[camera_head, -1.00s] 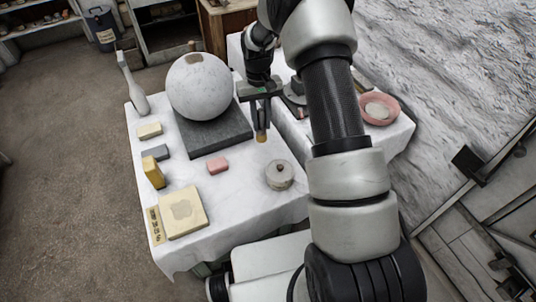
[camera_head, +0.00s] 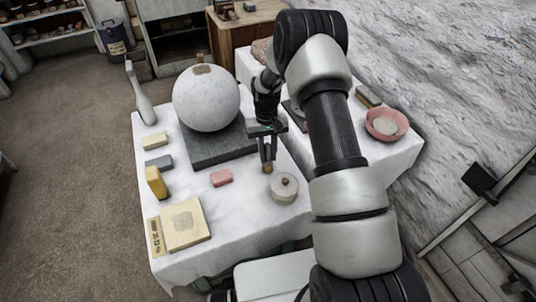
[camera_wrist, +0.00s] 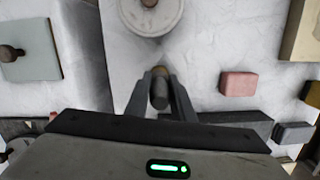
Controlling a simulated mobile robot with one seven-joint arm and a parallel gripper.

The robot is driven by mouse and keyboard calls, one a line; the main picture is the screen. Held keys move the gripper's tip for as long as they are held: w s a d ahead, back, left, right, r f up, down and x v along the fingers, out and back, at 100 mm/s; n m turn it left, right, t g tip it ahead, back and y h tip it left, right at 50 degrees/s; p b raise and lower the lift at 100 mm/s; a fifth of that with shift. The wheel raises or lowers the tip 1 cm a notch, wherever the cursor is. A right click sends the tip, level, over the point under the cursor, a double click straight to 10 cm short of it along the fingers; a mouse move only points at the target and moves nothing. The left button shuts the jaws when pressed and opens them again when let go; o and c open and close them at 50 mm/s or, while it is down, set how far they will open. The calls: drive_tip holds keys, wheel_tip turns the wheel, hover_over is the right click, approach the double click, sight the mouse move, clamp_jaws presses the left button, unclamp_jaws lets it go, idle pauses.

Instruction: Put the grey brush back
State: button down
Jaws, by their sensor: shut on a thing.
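My gripper (camera_head: 267,158) points down over the white-covered table, between the dark slab and the round lidded pot. It is shut on a slim brush (camera_wrist: 160,93), which shows between the fingers in the wrist view as a dark grey piece with a brown end. In the head view only its tan lower tip (camera_head: 267,169) shows below the fingers. Whether the tip touches the cloth I cannot tell. The round pale pot (camera_head: 284,190) with a dark knob stands close beside it; it also shows at the top of the wrist view (camera_wrist: 150,14).
A large plaster sphere (camera_head: 206,98) rests on the dark slab (camera_head: 212,150). A pink block (camera_head: 221,178), yellow block (camera_head: 156,183) and cream slab (camera_head: 185,224) lie left. A second table holds a pink bowl (camera_head: 387,124). A grey square with a brown knob (camera_wrist: 28,48) shows in the wrist view.

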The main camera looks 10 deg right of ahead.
drive_tip(key=shift+f, duration=0.2)
drive_tip(key=c, duration=1.5)
unclamp_jaws()
drive_tip(key=shift+r, duration=0.1)
